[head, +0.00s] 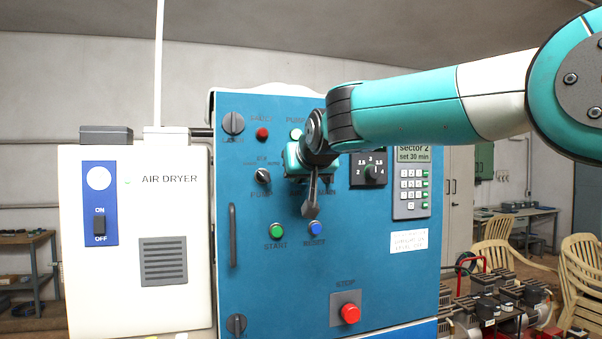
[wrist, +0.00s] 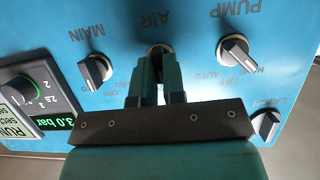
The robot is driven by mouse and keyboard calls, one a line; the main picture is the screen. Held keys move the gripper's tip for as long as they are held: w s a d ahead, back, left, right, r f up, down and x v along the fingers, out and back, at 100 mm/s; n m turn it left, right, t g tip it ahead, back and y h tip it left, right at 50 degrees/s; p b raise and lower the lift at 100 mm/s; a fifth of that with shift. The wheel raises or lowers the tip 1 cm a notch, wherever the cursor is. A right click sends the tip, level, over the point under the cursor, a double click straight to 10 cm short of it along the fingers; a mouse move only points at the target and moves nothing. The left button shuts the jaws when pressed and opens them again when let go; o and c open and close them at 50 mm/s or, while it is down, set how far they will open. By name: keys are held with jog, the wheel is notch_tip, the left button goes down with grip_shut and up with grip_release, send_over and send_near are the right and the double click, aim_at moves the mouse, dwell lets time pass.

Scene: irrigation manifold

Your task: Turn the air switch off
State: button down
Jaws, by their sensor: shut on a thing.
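The air switch (wrist: 160,48) is a dark knob on the blue panel (wrist: 195,30), under the upside-down word AIR in the wrist view. My gripper (wrist: 158,65) has its two green fingers on either side of this knob and is shut on it. The fingers cover most of the knob, so I cannot tell which way its pointer is set. In the head view my gripper (head: 308,172) is at the panel's upper middle, and the arm hides the air switch there.
The pump switch (wrist: 236,52) and main switch (wrist: 96,70) flank the air switch closely. A latch knob (wrist: 267,126) and pressure dial (wrist: 25,90) are nearby. Green start (head: 277,230) and blue reset (head: 315,228) buttons sit below; a red stop button (head: 350,313) is lower.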

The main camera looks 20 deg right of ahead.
jog(key=shift+w+f, duration=0.1)
jog(key=shift+f, duration=0.15)
jog(key=c, duration=1.3)
grip_release()
jog(key=shift+c, duration=0.2)
jog(key=shift+o, duration=0.7)
jog(key=shift+w+f, duration=0.1)
jog(key=b+v, duration=0.5)
jog(key=v, duration=1.2)
jog(key=shift+s+r, duration=0.2)
jog(key=shift+r, duration=0.1)
